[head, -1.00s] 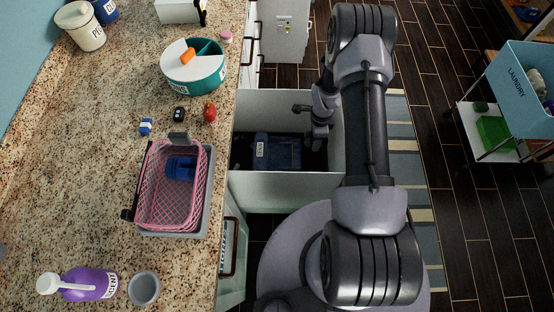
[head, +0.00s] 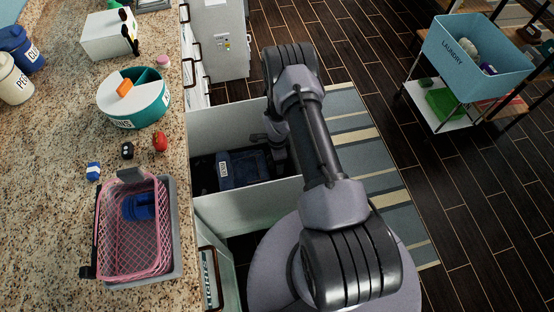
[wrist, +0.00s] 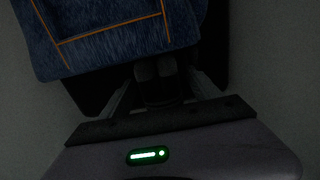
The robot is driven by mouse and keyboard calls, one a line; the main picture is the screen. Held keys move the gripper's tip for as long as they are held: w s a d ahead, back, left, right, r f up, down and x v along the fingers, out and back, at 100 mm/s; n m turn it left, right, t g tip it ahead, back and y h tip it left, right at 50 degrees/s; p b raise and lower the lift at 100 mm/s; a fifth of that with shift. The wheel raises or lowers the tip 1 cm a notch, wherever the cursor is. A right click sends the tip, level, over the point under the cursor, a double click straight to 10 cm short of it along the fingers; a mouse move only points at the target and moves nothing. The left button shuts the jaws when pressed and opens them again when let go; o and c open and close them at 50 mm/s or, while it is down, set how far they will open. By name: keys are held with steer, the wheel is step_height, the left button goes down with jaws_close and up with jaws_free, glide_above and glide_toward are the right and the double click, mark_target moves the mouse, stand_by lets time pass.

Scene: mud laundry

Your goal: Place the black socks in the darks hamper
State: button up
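The dark-lined open pull-out bin (head: 240,211), which may be the darks hamper, stands below the counter; I cannot read a hamper label. Blue jeans (head: 238,170) with a white tag lie in it, and their orange stitching shows in the wrist view (wrist: 115,30). My gripper (head: 262,137) is low over the bin, beside the jeans. In the wrist view, my gripper (wrist: 158,85) is very dark. A dark, two-lobed shape shows between its side links; I cannot tell whether it is fingertips or black socks. No black socks are clearly visible elsewhere.
On the counter are a pink basket (head: 128,272) holding a blue item, a teal round box (head: 137,115) and small items. A blue laundry bin (head: 447,60) stands on a cart at upper right. Dark floor right of the striped rug (head: 375,160) is clear.

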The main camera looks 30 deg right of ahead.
steer(key=w+a+r+n+t+p, duration=0.1)
steer(key=w+r+n+p, duration=0.1)
steer(key=r, duration=1.3)
steer(key=w+a+r+n+p, duration=0.1)
steer(key=a+r+n+p, duration=0.1)
steer(key=r, duration=1.2)
steer(key=s+a+r+n+t, duration=0.1)
steer(key=s+a+r+n, duration=0.15)
steer(key=r, duration=0.65)
steer(key=s+a+r+n+t, duration=0.1)
steer(key=s+a+r+n, duration=0.15)
steer(key=r, duration=0.55)
steer(key=s+a+r+n+t+y, duration=0.1)
steer(key=s+a+r+n, duration=0.3)
steer(key=s, duration=0.5)
steer(key=s+a+r+n+t+y, duration=0.1)
steer(key=s+a+r+n, duration=0.2)
steer(key=s+a+r, duration=0.2)
steer(key=s+r, duration=0.3)
steer(key=s, duration=0.1)
steer(key=shift+r+n+t, duration=0.15)
steer(key=shift+n+t, duration=0.25)
